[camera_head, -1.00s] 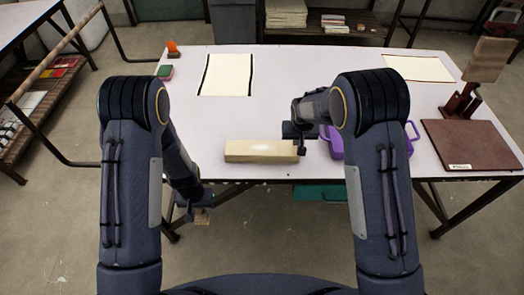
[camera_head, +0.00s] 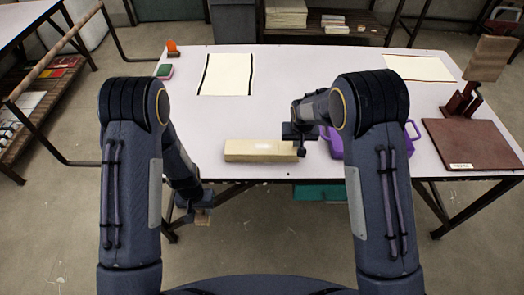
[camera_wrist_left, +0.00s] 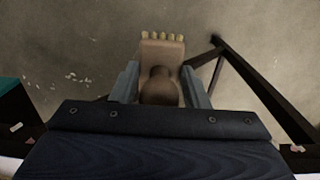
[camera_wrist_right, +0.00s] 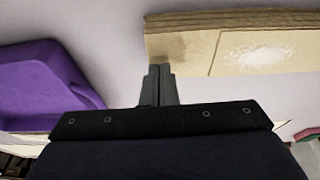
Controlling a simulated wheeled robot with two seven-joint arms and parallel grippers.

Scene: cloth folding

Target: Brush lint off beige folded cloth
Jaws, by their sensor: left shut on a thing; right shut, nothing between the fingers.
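The beige folded cloth (camera_head: 258,150) lies as a long block near the table's front edge. It also shows in the right wrist view (camera_wrist_right: 200,52), with a pale speckled lint patch (camera_wrist_right: 256,54) on its surface. My right gripper (camera_head: 300,152) is shut and empty at the cloth's right end; its fingertips (camera_wrist_right: 160,70) meet the cloth's edge in the right wrist view, though I cannot tell if they touch. My left gripper (camera_wrist_left: 160,85) is shut on a wooden brush (camera_wrist_left: 162,52) with pale bristles. It holds the brush (camera_head: 202,218) low, off the table's front edge.
A purple bin (camera_head: 336,142) stands right of the cloth, close behind my right gripper. A brown board (camera_head: 470,145) and a wooden stand (camera_head: 463,100) are at the right. White sheets (camera_head: 228,75) lie at the back. The table left of the cloth (camera_head: 195,125) is clear.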

